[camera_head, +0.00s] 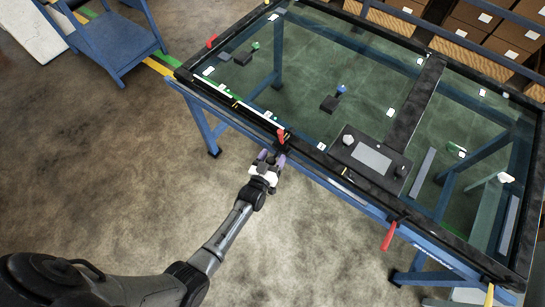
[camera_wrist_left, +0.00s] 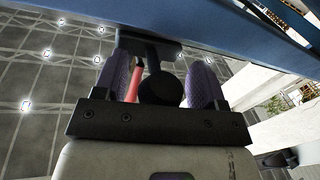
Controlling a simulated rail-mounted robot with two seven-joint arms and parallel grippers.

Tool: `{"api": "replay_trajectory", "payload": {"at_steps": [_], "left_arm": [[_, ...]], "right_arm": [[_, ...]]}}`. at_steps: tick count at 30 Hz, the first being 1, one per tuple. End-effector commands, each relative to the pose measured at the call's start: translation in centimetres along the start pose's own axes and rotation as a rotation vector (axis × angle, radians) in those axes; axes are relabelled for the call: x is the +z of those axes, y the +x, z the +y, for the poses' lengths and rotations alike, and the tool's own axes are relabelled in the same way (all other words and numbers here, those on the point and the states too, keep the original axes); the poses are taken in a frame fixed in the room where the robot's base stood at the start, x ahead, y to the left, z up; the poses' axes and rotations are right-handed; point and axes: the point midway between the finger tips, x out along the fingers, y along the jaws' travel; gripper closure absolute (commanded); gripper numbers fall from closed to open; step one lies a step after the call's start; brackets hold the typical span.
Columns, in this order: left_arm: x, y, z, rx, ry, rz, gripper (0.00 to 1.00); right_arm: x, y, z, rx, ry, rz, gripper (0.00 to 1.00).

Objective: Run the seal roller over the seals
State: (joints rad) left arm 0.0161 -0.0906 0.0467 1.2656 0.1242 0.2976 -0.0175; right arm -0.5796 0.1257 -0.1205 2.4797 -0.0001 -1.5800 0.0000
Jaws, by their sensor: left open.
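A large glazed frame (camera_head: 184,72) lies on a blue trolley (camera_head: 205,125), with dark strips along its edges that may be the seals. A white and green strip (camera_head: 238,103) runs along its near edge. My left gripper (camera_head: 271,157) is at this near edge, beside a red lever (camera_head: 281,135). In the left wrist view, its purple fingers (camera_wrist_left: 161,85) are apart, on either side of a dark round-ended part (camera_wrist_left: 160,88) and a red piece (camera_wrist_left: 134,82). I cannot tell whether the fingers touch them. I cannot identify the seal roller for certain. My right gripper is out of view.
A dark panel with a grey plate (camera_head: 371,158) is at the near edge. Another red lever (camera_head: 389,235) hangs further right. Boxes (camera_head: 475,45) stand behind.

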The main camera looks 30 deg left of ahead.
Motion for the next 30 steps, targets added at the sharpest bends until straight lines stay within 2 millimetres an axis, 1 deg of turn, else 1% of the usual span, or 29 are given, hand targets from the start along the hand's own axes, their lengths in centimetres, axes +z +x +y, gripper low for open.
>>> {"api": "replay_trajectory", "payload": {"at_steps": [5,8,11,15,21,24,30], "left_arm": [[-0.1,-0.3,0.0,0.0,0.0,0.001,0.36],[0.0,-1.4,0.0,0.0,0.0,-0.001,0.36],[-0.1,-3.1,0.0,-0.001,0.0,-0.002,0.36],[-0.1,-6.0,0.0,-0.001,-0.001,-0.003,0.36],[0.0,-9.8,0.0,0.0,0.0,-0.002,0.36],[0.0,-11.3,0.0,0.0,-0.001,-0.002,0.36],[0.0,-13.2,0.0,0.0,0.0,-0.001,0.36]], "right_arm": [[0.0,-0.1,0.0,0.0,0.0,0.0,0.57],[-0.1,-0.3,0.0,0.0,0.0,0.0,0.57],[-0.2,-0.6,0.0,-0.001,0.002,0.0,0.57],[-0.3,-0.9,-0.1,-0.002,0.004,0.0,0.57],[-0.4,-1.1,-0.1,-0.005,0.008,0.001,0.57],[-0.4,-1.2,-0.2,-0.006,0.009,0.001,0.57],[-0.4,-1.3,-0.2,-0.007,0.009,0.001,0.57]]}}
